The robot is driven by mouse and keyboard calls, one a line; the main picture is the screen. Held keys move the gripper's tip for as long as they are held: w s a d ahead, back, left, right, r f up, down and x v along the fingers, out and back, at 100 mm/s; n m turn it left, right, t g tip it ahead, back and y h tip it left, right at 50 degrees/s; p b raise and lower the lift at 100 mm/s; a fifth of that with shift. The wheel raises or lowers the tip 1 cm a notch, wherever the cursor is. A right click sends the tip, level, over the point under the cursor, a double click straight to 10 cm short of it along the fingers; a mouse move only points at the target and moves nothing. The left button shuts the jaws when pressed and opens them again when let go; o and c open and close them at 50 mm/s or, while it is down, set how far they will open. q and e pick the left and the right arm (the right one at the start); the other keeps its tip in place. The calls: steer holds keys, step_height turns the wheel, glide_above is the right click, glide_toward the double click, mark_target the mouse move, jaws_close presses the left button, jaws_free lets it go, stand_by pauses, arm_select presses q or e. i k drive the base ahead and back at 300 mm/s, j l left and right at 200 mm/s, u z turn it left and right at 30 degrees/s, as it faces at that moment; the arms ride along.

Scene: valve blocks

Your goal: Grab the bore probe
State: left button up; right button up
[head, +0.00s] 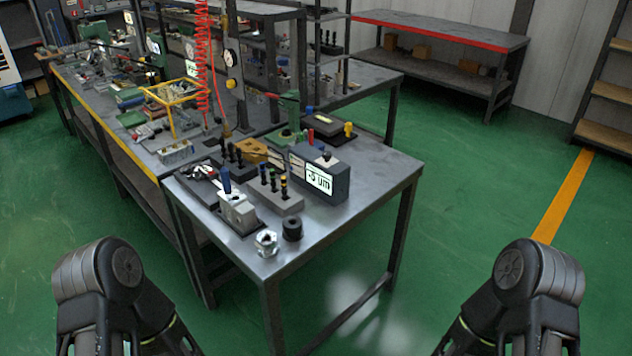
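A second rack (233,170) behind holds more dark upright pins. A grey box with a lit "um" display (320,181) stands to the right. Links of both my arms show at the lower left and lower right, apart from the bench. Neither gripper shows.
A silver nut-like part (266,242) and a black ring (292,228) sit near the bench's front corner. A red coiled hose (203,60) hangs over the bench behind. Green floor (460,200) is clear to the right. A red-edged table (440,35) stands farther back.

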mark_target(224, 175)
steer(key=i+j+z, duration=0.1)
steer(key=z, duration=0.6)
steer(key=j+z, duration=0.3)
steer(key=j, duration=0.65)
steer(key=j+z, duration=0.35)
steer(key=j, duration=0.6)
